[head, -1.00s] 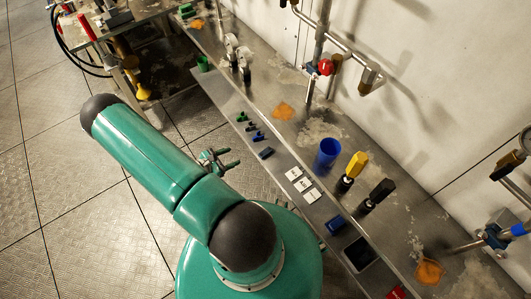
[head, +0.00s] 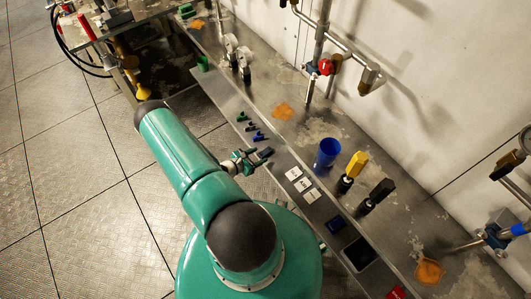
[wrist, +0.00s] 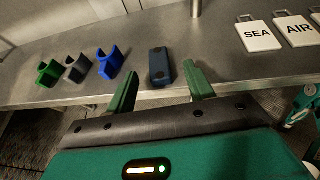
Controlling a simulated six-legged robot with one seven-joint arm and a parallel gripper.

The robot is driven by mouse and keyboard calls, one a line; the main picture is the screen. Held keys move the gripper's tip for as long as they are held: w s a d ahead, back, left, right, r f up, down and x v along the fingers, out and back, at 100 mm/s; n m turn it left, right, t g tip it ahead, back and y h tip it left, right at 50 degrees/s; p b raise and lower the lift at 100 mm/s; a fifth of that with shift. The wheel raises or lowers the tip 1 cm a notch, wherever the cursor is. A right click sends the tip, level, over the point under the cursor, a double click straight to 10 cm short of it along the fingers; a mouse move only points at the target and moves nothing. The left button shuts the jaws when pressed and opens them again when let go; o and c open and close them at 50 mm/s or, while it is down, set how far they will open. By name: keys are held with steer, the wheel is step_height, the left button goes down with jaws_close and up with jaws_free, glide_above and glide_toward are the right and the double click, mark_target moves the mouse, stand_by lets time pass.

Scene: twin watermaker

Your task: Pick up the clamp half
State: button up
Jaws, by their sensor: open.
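In the head view the clamp half (head: 266,152) lies near the shelf's front edge. My gripper (wrist: 160,70) is open, with one green finger to each side of the clamp half in the wrist view. Gaps show between the fingers and the block, and I see no contact. In the head view my gripper (head: 254,157) is at the shelf edge, partly over the block. The height of the fingers above the shelf is hard to tell.
Blue (wrist: 110,62), grey (wrist: 77,68) and green (wrist: 47,72) clips stand left of the block. White SEA (wrist: 259,34) and AIR (wrist: 294,30) tags lie to the right. A blue cup (head: 327,152) stands farther back. Bare shelf lies behind the block.

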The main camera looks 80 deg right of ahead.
mark_target(266, 151)
steer(key=x, duration=0.4)
steer(key=shift+w, duration=0.1)
steer(key=c, duration=1)
steer(key=shift+r, duration=0.1)
steer(key=shift+c, duration=0.2)
